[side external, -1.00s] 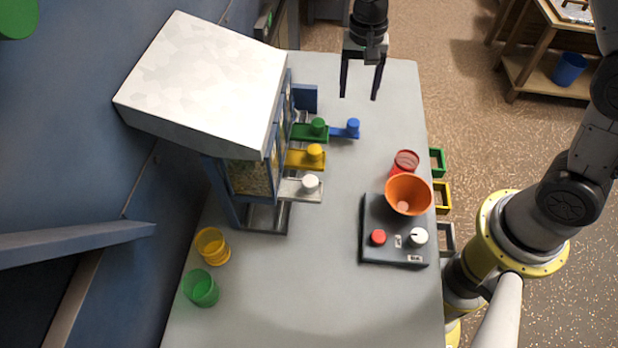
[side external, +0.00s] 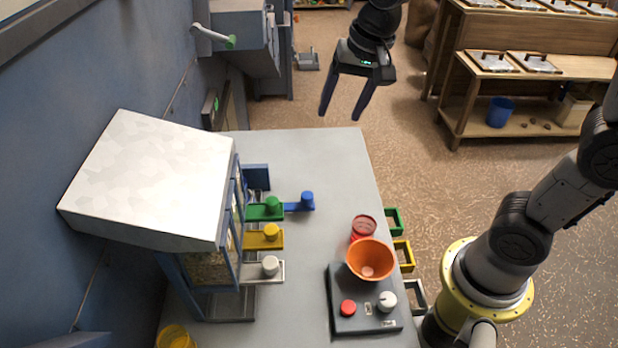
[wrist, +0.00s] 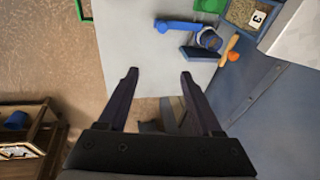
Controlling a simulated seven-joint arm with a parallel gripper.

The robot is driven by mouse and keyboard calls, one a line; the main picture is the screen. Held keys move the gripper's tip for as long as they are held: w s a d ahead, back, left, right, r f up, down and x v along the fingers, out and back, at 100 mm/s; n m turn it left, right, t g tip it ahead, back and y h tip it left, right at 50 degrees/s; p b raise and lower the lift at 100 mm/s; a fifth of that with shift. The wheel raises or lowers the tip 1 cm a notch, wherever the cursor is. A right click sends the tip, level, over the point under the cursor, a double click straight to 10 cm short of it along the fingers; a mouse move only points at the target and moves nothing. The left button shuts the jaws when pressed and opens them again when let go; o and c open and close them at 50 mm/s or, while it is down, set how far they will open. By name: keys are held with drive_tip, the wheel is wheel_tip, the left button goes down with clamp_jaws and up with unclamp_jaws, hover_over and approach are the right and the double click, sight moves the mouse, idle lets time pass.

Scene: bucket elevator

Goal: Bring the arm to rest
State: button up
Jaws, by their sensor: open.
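My gripper (side external: 341,112) is open and empty. In the side external view it hangs in the air over the far end of the grey table (side external: 300,160), fingers pointing down. In the wrist view its two spread fingers (wrist: 160,75) show with nothing between them, over the table's edge and the floor. It appears apart from everything around it. My arm reaches from its base at the right, bending out of the top of the picture.
A dispenser (side external: 150,180) with blue, green, yellow and white levers stands at the table's left. An orange bowl (side external: 370,259) sits on a scale (side external: 350,310) beside a red cup (side external: 364,228). A yellow cup (side external: 174,338) stands near front left. Shelves (side external: 530,90) stand at back right.

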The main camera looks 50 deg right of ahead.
drive_tip(key=s+d+n+t, duration=0.2)
drive_tip(key=s+n, duration=0.6)
drive_tip(key=s, duration=1)
drive_tip(key=shift+s+f+n, duration=0.2)
drive_tip(key=shift+f+n, duration=0.1)
drive_tip(key=shift+f, duration=0.1)
